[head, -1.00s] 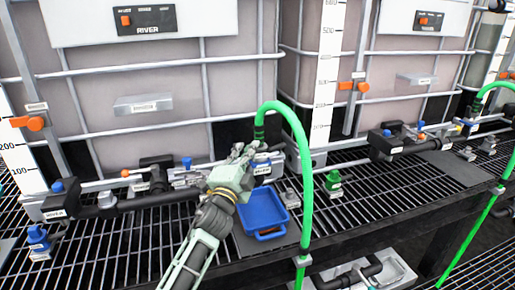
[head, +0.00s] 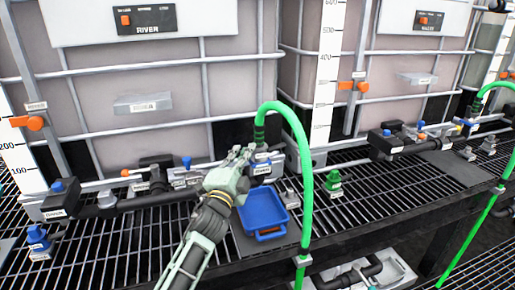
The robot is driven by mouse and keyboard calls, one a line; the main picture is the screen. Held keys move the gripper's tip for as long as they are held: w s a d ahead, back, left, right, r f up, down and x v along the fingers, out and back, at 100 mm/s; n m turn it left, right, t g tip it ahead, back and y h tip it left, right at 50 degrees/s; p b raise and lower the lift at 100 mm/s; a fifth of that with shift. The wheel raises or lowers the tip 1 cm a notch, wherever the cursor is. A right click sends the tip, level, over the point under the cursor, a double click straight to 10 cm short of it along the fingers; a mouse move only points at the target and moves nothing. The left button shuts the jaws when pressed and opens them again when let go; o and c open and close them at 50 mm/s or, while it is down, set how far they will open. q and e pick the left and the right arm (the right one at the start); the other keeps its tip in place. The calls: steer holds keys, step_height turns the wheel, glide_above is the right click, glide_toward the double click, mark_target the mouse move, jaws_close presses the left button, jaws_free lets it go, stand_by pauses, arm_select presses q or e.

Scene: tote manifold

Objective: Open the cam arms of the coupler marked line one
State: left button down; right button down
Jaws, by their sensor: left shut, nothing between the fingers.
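A coupler (head: 262,168) with a blue and white label sits at the lower end of a green hose (head: 303,150), on the pipework in front of the left tote. The label is too small to read, so I cannot tell whether it says line one. My left gripper (head: 242,154), pale green, is shut and empty just left of the coupler. I cannot tell whether it touches the coupler. The cam arms are too small and partly hidden behind the gripper to tell their position. My right gripper is not in view.
A blue tray (head: 263,218) lies on a dark mat below the coupler. A green fitting (head: 333,181) stands on the grating to the right, and a blue one (head: 38,239) at the left. A black pipe (head: 120,206) runs left. Bare grating (head: 380,205) lies at right.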

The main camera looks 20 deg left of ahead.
arm_select(q)
steer(key=shift+s, duration=0.1)
stand_by(0.3)
steer(key=v, duration=1.2)
